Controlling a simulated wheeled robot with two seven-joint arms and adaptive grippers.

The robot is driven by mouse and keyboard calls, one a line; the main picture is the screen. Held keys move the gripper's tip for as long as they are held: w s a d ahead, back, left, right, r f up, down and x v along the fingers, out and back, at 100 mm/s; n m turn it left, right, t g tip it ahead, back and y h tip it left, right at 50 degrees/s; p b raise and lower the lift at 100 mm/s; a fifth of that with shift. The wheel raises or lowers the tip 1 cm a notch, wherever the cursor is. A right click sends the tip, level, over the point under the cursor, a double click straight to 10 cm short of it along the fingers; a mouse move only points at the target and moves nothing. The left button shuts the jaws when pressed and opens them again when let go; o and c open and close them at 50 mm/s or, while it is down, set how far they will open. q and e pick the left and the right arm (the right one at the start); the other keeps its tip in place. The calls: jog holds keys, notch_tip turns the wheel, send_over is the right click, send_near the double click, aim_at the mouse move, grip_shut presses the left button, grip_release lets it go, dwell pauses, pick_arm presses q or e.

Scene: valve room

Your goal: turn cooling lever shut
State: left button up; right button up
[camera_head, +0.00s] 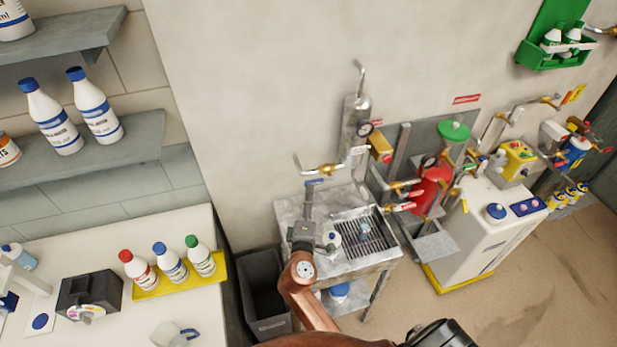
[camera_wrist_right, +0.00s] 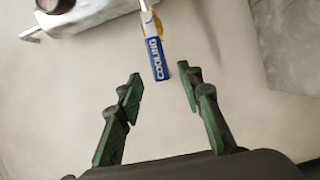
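The cooling lever (camera_wrist_right: 155,52) has a blue sleeve lettered COOLING in the right wrist view. It points down the picture, its end at the opening between my right fingertips, with a gap on both sides. In the head view the blue lever (camera_head: 314,182) sits at the brass valve (camera_head: 322,169) on the wall pipe above the steel sink. My right gripper (camera_head: 308,197) is just below it; in the right wrist view the gripper (camera_wrist_right: 160,76) is open and empty. My left gripper is not in view.
A steel sink bench (camera_head: 292,208) stands below the valve, with a small bottle on it. A metal cylinder with a gauge (camera_head: 355,122) hangs right of the valve. Further right are a red vessel (camera_head: 432,188) and other valves. A grey bin (camera_head: 262,290) stands left of the bench.

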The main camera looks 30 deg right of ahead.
aim_at(313, 183)
jog(key=x, duration=0.7)
jog(key=shift+s+d+p, duration=0.25)
jog(key=shift+d+p, duration=0.05)
jog(key=shift+p, duration=0.05)
jog(key=c, duration=0.7)
grip_shut()
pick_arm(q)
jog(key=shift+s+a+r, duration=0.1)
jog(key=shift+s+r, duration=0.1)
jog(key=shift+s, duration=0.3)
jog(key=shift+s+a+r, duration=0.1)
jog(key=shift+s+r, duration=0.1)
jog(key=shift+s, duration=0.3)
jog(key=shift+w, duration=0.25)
